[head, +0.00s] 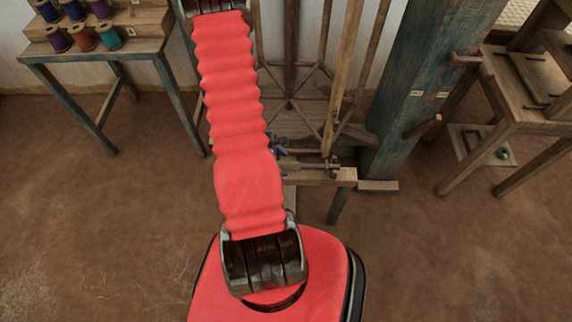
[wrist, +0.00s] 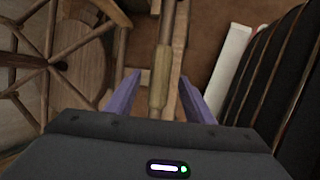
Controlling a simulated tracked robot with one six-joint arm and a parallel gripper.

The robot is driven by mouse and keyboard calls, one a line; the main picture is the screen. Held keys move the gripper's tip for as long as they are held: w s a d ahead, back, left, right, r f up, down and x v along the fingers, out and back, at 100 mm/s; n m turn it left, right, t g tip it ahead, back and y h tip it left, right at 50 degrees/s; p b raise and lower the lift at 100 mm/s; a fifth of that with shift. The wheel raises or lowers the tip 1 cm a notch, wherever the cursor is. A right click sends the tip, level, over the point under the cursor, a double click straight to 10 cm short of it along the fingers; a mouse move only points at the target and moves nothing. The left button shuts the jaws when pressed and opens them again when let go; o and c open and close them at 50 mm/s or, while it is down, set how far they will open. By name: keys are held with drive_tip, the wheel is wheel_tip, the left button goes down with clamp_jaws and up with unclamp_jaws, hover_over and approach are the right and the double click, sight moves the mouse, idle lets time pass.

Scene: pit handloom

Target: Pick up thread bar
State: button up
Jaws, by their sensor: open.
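A pale wooden, spindle-shaped piece on a thin rod (wrist: 160,72), which looks like the thread bar, lies between my gripper's fingers in the wrist view. It also shows in the head view (head: 304,167), beside a wooden arm of the stand. My gripper (wrist: 160,78) is open, with one purple finger on each side of the piece. I cannot tell whether either finger touches it. In the head view my gripper (head: 279,147) is small and partly hidden behind my red arm.
A spoked wooden wheel (wrist: 45,65) is close on the left in the wrist view. A blue-green post (head: 405,95) stands right of the stand. A table with thread spools (head: 109,36) is at upper left, and a wooden bench (head: 525,90) at right. The front floor is open.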

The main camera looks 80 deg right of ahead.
sight(284, 164)
drive_tip(key=shift+x, duration=0.8)
drive_tip(key=shift+c, duration=0.6)
clamp_jaws()
drive_tip(key=shift+r, duration=0.1)
wheel_tip(284, 164, up, 10)
idle(0.6)
idle(0.6)
